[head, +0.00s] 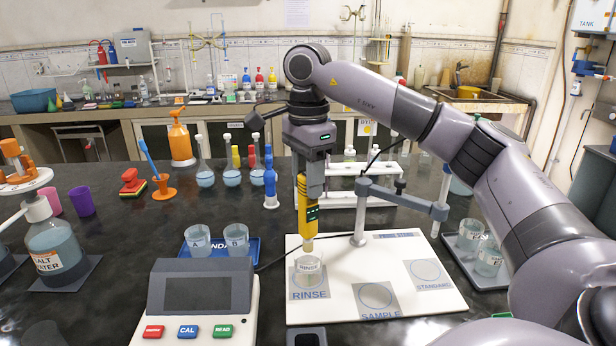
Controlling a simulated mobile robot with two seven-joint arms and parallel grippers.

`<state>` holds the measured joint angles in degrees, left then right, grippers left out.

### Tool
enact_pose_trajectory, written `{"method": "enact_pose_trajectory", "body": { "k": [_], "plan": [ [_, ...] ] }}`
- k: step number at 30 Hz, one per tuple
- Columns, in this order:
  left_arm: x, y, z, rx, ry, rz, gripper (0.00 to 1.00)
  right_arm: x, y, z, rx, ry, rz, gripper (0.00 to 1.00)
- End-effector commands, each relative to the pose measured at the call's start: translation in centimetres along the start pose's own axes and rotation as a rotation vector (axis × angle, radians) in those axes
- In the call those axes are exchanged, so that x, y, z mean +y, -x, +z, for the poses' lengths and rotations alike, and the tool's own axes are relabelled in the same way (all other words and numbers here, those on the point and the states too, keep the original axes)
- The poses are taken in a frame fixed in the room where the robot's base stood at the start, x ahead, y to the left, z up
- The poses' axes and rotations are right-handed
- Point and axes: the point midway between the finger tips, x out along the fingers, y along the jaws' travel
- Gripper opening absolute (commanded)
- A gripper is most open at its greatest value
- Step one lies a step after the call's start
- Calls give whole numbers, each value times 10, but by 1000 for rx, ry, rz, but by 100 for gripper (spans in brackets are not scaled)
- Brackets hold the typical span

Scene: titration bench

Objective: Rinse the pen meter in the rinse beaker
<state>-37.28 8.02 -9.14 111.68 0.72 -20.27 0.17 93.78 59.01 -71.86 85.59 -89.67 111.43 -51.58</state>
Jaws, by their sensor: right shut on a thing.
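My right gripper (311,180) points down and is shut on the yellow pen meter (307,208), which hangs upright. The pen meter's pale lower end is at the mouth of the rinse beaker (308,268); I cannot tell whether the tip is inside the rim or just above it. The SAMPLE square (376,297) and STANDARD square (426,271) are empty. My left gripper is out of view.
A meter console (198,295) with CAL and READ buttons stands front left. Two beakers (236,237) sit on a blue tray behind it. A grey holder arm (395,196) rises from the board close to my gripper. More beakers (488,262) stand on a dark tray at right.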

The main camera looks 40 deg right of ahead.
Motion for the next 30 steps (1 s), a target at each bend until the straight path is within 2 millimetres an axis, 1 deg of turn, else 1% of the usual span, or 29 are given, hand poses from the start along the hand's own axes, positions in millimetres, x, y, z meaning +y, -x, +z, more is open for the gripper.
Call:
{"method": "enact_pose_trajectory", "body": {
  "k": [5,30],
  "plan": [
    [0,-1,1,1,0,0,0,0,-2,0,0,0,0,0],
    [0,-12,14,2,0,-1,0,0,-35,0,-1,0,0,0]
  ]
}}
